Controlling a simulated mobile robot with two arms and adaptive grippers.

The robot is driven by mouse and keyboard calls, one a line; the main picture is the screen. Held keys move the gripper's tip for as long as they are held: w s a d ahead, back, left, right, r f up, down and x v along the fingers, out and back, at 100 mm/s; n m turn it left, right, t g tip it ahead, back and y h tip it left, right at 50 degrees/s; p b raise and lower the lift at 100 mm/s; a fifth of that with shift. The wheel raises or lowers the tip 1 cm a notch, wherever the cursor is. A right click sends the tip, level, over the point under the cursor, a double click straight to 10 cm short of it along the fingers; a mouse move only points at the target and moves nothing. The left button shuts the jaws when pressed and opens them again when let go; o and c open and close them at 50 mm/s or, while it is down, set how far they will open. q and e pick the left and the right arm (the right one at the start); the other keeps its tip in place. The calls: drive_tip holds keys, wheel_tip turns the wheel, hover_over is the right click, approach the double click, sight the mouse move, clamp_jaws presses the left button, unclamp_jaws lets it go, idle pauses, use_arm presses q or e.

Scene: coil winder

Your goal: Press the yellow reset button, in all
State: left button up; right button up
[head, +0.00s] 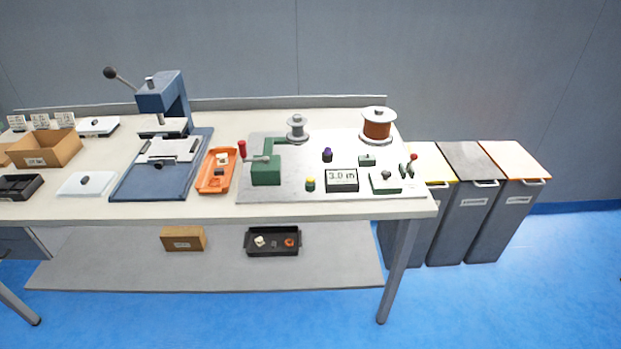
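The yellow reset button (310,180) sits on a small green base near the front edge of the light grey winder plate, on the right part of the table. It stands just left of the counter display (342,177), which reads about 3.0 m. Nothing covers the button. Neither of my grippers shows in the head view.
The winder plate (280,193) also bears a green crank unit (265,172) with a red handle, a copper spool (377,124), a purple knob (327,155) and a red-tipped lever (410,164). An orange tray (215,184) and blue press (165,100) stand left. Bins (468,210) stand right.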

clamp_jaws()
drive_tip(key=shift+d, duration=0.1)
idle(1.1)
